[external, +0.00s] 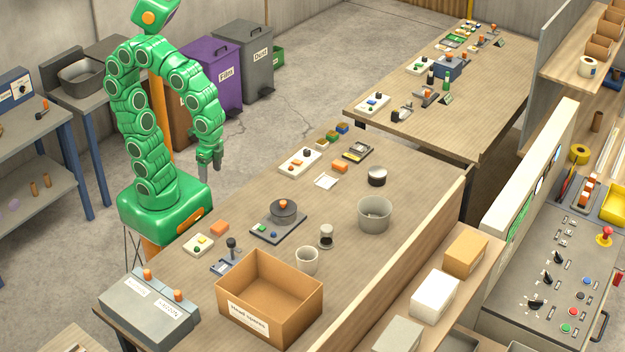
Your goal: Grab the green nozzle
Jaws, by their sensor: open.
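My green arm stands at the left edge of the near table, and my gripper (210,164) hangs down from it, open and empty. It is above and beyond the table's left edge, apart from everything on the table. I cannot tell for sure which thing is the green nozzle. Small green pieces show on a white tray (199,244) at the table's left side. A small green block (332,138) lies at the table's far end, beside yellow and blue ones. All are too small to make out their shape.
A grey two-button box (150,307) is at the front. Bare wood lies between them.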

